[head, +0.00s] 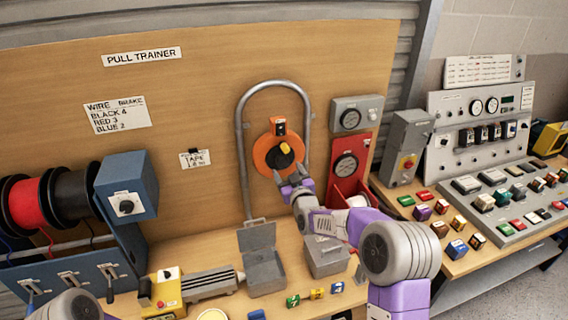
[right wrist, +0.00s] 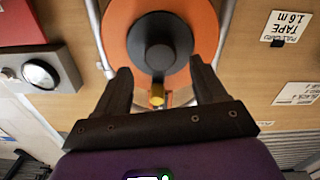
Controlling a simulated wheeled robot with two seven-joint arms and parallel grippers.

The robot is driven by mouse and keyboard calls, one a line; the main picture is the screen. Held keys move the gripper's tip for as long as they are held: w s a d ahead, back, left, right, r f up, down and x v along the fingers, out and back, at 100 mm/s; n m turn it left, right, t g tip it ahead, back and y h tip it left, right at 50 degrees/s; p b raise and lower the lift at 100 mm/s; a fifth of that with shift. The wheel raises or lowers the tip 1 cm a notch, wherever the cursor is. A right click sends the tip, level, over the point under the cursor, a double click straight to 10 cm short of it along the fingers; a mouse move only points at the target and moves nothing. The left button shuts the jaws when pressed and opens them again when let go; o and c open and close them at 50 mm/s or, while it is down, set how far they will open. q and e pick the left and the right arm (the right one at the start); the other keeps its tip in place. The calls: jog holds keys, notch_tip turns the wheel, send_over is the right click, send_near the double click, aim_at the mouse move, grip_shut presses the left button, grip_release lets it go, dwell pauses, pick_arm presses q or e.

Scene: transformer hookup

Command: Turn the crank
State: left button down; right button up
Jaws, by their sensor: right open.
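The crank is an orange disc (head: 268,160) on the wooden back board, with a dark hub (right wrist: 158,45) and a small yellow knob (head: 285,148). In the right wrist view the orange disc (right wrist: 118,22) fills the top middle, and the yellow knob (right wrist: 157,97) shows between the fingers. My right gripper (head: 290,178) is open in front of the disc's lower right part. Its two dark fingers (right wrist: 160,82) stand apart with the knob in the gap; I cannot tell the depth between them. My left gripper is out of view.
A grey tube arch (head: 241,130) frames the disc. An open grey box (head: 262,262) sits below. Wire spools (head: 75,192) and a blue switch box (head: 127,185) are at left. A control console (head: 480,145) is at right.

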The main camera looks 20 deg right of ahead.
aim_at(283, 163)
jog(key=shift+w+f+p, duration=0.1)
jog(key=shift+w+p, duration=0.2)
jog(key=shift+w, duration=1.75)
jog(key=shift+a, duration=0.1)
grip_shut()
